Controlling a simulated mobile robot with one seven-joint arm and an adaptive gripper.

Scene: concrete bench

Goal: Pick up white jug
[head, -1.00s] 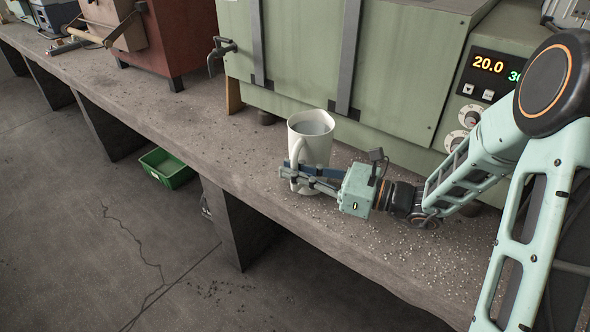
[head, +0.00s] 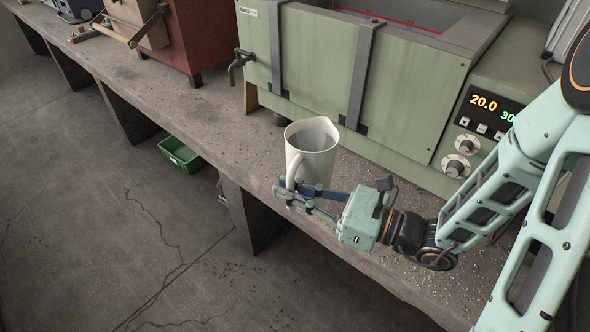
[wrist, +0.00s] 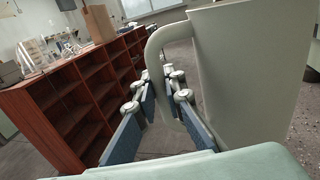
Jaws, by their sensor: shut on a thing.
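The white jug (head: 311,152) is upright at the front edge of the bench in the head view, with its open top facing up and a grey inside showing. Its handle faces my gripper's side and the jug fills the right of the wrist view (wrist: 248,75). My gripper (head: 303,196) is at the lower part of the jug. In the wrist view its blue-padded fingers (wrist: 163,100) are on both sides of the lower handle, shut on it. The jug's base is partly hidden behind the fingers, and it seems raised a little from the bench.
The concrete bench (head: 215,108) runs along the wall side, with grit scattered on it. A green machine (head: 410,100) with a lit display stands close behind the jug. A red-brown box (head: 165,45) stands farther left. A green bin (head: 181,155) is on the floor.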

